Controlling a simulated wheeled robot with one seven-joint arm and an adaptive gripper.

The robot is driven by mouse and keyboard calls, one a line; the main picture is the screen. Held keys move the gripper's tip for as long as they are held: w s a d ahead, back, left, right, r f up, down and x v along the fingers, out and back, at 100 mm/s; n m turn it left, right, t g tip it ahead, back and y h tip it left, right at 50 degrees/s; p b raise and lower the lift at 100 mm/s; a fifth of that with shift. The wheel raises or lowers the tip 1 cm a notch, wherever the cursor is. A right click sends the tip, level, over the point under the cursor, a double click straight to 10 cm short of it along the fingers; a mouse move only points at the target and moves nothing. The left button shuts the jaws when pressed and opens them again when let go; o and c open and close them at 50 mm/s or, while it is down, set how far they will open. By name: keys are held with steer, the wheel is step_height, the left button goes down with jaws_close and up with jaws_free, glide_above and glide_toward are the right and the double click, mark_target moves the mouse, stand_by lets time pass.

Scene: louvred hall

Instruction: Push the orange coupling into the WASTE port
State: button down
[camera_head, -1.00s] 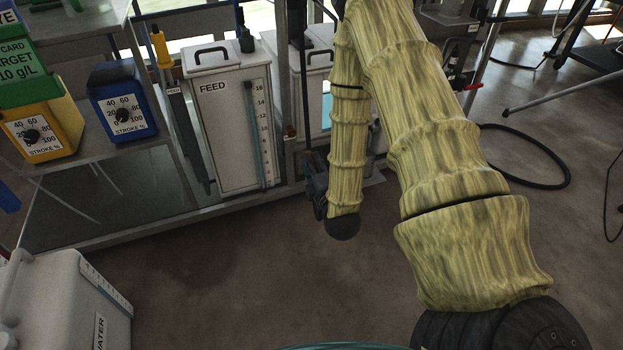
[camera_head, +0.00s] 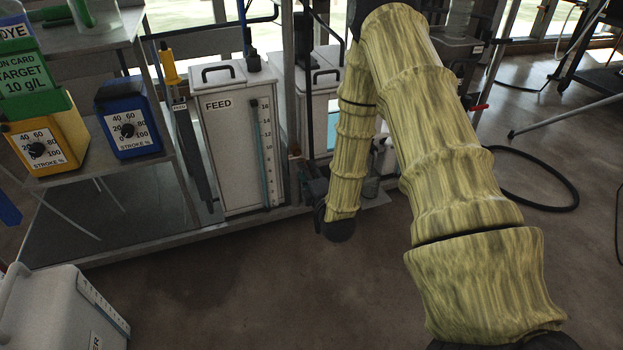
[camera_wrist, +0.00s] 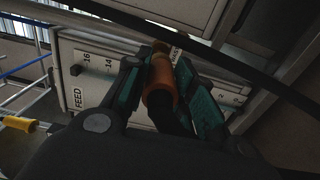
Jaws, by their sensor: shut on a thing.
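In the wrist view my gripper (camera_wrist: 158,72) is shut on the orange coupling (camera_wrist: 159,88), with a dark green finger on each side of it. A dark hose runs from the coupling's lower end toward the camera. A white label, partly covered and only partly readable, shows just past the coupling's far end. I cannot make out the WASTE port itself, or whether the coupling touches it. In the head view my arm hides most of the area around my gripper, and the coupling does not show.
The white FEED tank (camera_head: 232,150) stands left of my arm, also in the wrist view (camera_wrist: 90,68). Blue (camera_head: 127,118) and yellow (camera_head: 45,145) stroke dial boxes sit on the left shelf. A white jug (camera_head: 60,310) is at lower left. A black hose (camera_head: 545,205) lies on the floor at right.

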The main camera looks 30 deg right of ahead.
steer(key=shift+w+d, duration=0.2)
steer(key=shift+w, duration=0.4)
steer(key=shift+w+r, duration=0.1)
steer(key=shift+w, duration=0.05)
steer(key=shift+w+p, duration=0.1)
steer(key=shift+p, duration=0.25)
steer(key=shift+p, duration=0.3)
steer(key=shift+w+d, duration=0.15)
steer(key=shift+w, duration=0.45)
steer(key=shift+w, duration=0.3)
steer(key=shift+w+d, duration=0.15)
steer(key=shift+w, duration=0.2)
steer(key=shift+w, duration=0.15)
